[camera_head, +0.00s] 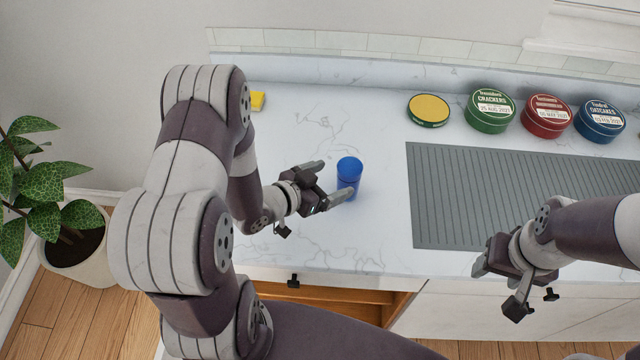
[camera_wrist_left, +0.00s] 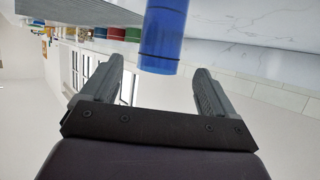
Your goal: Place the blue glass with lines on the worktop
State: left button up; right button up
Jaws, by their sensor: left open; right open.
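The blue glass (camera_head: 348,174) stands upright on the white marbled worktop (camera_head: 375,230), left of the grey ribbed mat. In the left wrist view the blue glass (camera_wrist_left: 163,38) shows dark lines around it. My left gripper (camera_head: 331,183) is open at the glass, with its fingers pointing toward it. In the left wrist view the glass appears just beyond and between the two fingertips of my left gripper (camera_wrist_left: 155,82). I cannot tell whether a finger touches it. My right gripper (camera_head: 498,284) is open and empty in front of the worktop's front edge.
A grey ribbed mat (camera_head: 480,200) covers the right of the worktop. Behind it stand a yellow-topped tin (camera_head: 429,109), a green tin (camera_head: 490,109), a red tin (camera_head: 547,116) and a blue tin (camera_head: 599,120). A yellow block (camera_head: 257,101) lies at the back left. An open drawer (camera_head: 330,297) is below.

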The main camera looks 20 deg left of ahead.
pick_arm(q)
jog(key=s+a+r+n+g+y, duration=0.3)
jog(key=s+a+r+g+y, duration=0.1)
jog(key=a+g+y, duration=0.25)
jog(key=s+d+r+n+g, duration=0.2)
jog(key=s+d+r+g, duration=0.1)
jog(key=s, duration=0.5)
jog(key=shift+s+d+r+n+g, duration=0.3)
jog(key=shift+d+g, duration=0.15)
jog(key=shift+d, duration=0.4)
jog(key=shift+c, duration=0.3)
